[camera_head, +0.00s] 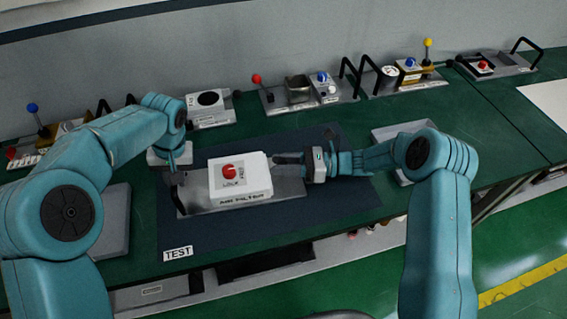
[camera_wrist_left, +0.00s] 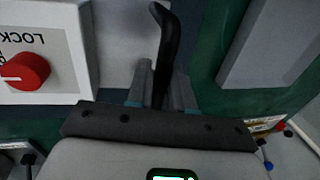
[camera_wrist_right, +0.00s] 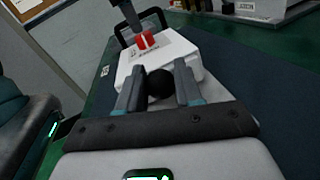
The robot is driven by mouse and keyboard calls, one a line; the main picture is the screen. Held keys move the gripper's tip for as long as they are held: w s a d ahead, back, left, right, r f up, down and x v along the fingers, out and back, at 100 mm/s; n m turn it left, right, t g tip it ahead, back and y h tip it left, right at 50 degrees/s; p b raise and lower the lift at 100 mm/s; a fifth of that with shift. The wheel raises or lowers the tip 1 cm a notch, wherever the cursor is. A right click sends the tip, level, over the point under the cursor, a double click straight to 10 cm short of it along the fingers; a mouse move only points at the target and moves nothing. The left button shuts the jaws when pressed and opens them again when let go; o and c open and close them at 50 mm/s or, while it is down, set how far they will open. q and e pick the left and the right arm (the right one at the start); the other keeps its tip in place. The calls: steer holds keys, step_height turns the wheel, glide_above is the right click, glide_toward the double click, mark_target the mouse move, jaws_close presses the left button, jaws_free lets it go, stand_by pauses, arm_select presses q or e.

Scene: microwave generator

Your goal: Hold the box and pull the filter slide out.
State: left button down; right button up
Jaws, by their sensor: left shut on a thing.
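The white box (camera_head: 240,178) with a red knob (camera_head: 229,171) stands on a metal plate (camera_head: 198,208) in the middle of the dark mat. Part of it, with LOCK lettering, shows in the left wrist view (camera_wrist_left: 60,82). My left gripper (camera_head: 172,167) is shut on the plate's black upright handle (camera_wrist_left: 164,45), left of the box. My right gripper (camera_head: 277,159) is at the box's right side. Its fingers are apart, on either side of a round black knob (camera_wrist_right: 160,84) at the box's near face in the right wrist view. The slide behind this knob is hidden.
A TEST label (camera_head: 178,253) lies at the mat's front left. Grey trays lie left (camera_head: 112,222) and right (camera_head: 388,133) of the mat. Panels with levers, buttons and black handles (camera_head: 350,77) line the back of the green bench. The mat in front of the box is clear.

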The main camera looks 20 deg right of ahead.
jaws_close()
steer(key=shift+w+v, duration=0.25)
steer(key=shift+v, duration=0.85)
steer(key=shift+w+v, duration=0.2)
steer(key=shift+v, duration=0.85)
steer(key=o, duration=1)
jaws_free()
steer(key=shift+d, duration=0.1)
step_height(320, 180, up, 10)
steer(key=shift+s+r, duration=0.1)
